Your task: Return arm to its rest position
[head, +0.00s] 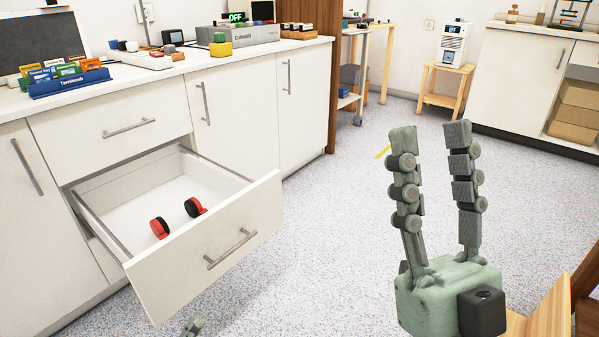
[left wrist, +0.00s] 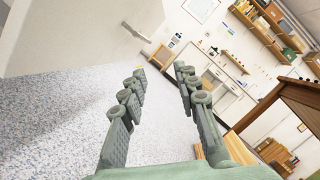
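My right gripper (head: 431,128) stands large at the right of the head view. Its two fingers point up and are spread apart with nothing between them. Only a small green tip of my left gripper (head: 193,327) shows at the bottom edge of the head view, below the open drawer. In the left wrist view, the left gripper (left wrist: 159,69) has its fingers apart and nothing between them. The rest of the left arm is out of sight.
A white drawer (head: 205,253) is pulled out, holding two red-and-black items (head: 159,227). Its front, with a handle, seems to fill the upper left of the left wrist view (left wrist: 80,30). Wooden furniture (head: 545,315) stands at the lower right. The speckled floor (head: 330,220) between is clear.

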